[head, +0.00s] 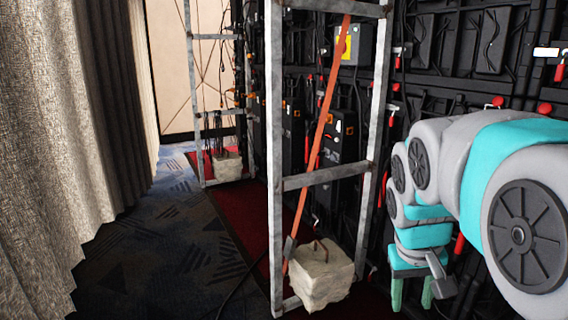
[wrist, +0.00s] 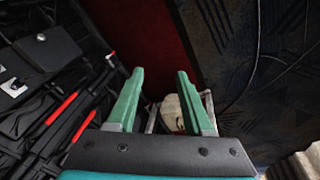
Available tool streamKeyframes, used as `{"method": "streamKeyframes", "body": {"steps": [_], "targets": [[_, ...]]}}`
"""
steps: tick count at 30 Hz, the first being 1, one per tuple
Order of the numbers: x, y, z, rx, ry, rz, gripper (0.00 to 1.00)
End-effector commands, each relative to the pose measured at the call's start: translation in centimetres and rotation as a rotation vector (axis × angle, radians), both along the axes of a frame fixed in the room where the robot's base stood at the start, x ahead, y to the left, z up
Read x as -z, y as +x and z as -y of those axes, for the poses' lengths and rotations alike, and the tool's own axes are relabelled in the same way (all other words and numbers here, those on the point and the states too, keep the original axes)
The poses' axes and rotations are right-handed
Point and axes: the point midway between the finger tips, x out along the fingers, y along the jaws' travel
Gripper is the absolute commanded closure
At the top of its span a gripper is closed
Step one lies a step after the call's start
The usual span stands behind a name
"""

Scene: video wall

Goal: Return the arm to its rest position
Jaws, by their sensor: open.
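My gripper (head: 412,292) hangs pointing down at the lower right of the head view, at the end of my grey and teal arm. Its two green fingers are apart with nothing between them. In the wrist view my gripper (wrist: 160,88) is also open, with the red carpet and part of a pale block beyond the fingers. The arm is bent, with its large joint close to the camera on the right and the wrist lower down. The gripper is just right of the pale stone-like block (head: 322,277); I cannot tell the exact gap.
A metal frame (head: 276,150) stands left of my arm, with an orange strap (head: 322,135) running down it. The black video wall back (head: 450,75) is close behind my arm. A second frame (head: 192,90) stands farther back. Patterned carpet (head: 150,255) is clear beside the grey curtain (head: 65,130).

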Motion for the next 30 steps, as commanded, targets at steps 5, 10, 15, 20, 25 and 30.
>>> {"method": "streamKeyframes", "body": {"steps": [5,10,15,20,25,30], "targets": [[4.0,-6.8,-2.9,-0.03,0.066,-0.105,0.49],[7.5,-13.3,-5.2,-0.052,0.123,-0.199,0.49],[9.8,-17.9,-6.7,-0.064,0.161,-0.267,0.49],[10.7,-19.8,-7.2,-0.069,0.175,-0.296,0.49],[10.8,-20.0,-7.3,-0.069,0.177,-0.298,0.49],[10.8,-19.9,-7.3,-0.069,0.177,-0.298,0.49]]}}
